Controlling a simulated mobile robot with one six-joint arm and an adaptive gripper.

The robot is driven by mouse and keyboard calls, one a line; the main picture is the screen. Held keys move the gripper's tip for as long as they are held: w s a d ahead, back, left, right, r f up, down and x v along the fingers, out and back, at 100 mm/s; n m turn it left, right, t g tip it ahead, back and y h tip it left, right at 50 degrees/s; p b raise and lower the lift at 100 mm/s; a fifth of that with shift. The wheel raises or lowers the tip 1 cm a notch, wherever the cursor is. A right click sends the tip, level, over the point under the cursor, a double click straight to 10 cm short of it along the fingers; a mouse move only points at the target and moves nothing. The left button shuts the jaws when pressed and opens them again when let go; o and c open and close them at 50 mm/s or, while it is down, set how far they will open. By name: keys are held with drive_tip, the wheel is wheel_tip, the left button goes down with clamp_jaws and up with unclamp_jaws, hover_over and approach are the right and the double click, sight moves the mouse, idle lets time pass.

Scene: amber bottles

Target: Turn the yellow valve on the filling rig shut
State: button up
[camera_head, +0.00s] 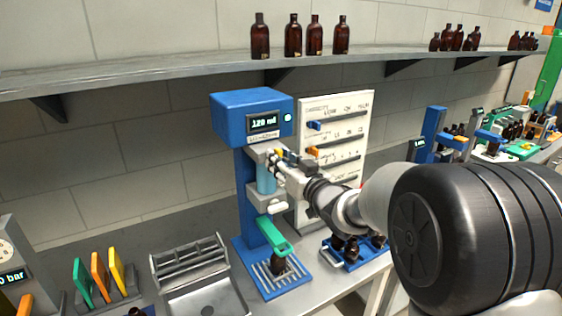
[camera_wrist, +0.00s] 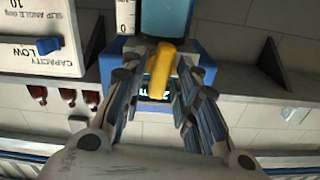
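The filling rig (camera_head: 245,175) is a blue stand with a screen reading about 120 ml, a pale blue cylinder and a green lever low down. The yellow valve (camera_wrist: 160,68) shows in the wrist view as a yellow handle between my fingers. In the head view, only a small yellow part (camera_head: 279,153) shows beside my gripper (camera_head: 287,162). My gripper (camera_wrist: 160,85) is open, with a finger on each side of the handle and narrow gaps visible. Contact cannot be made out. A brown bottle (camera_head: 278,265) stands under the green lever on the rig's base.
A white board with blue and orange sliders (camera_head: 345,110) stands right behind the rig. A blue rack with brown bottles (camera_head: 345,262) is at lower right. A grey metal tray (camera_head: 190,270) and colored tags (camera_head: 98,275) are left. A shelf (camera_head: 200,68) with bottles runs above.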

clamp_jaws()
drive_tip(key=shift+m, duration=0.3)
drive_tip(key=shift+w+d+f+m+p, duration=0.1)
drive_tip(key=shift+m+p, duration=2.15)
drive_tip(key=shift+m, duration=1.75)
drive_tip(key=shift+d+f+m+p, duration=0.1)
drive_tip(key=shift+m+p, duration=2.1)
drive_tip(key=shift+m, duration=1.8)
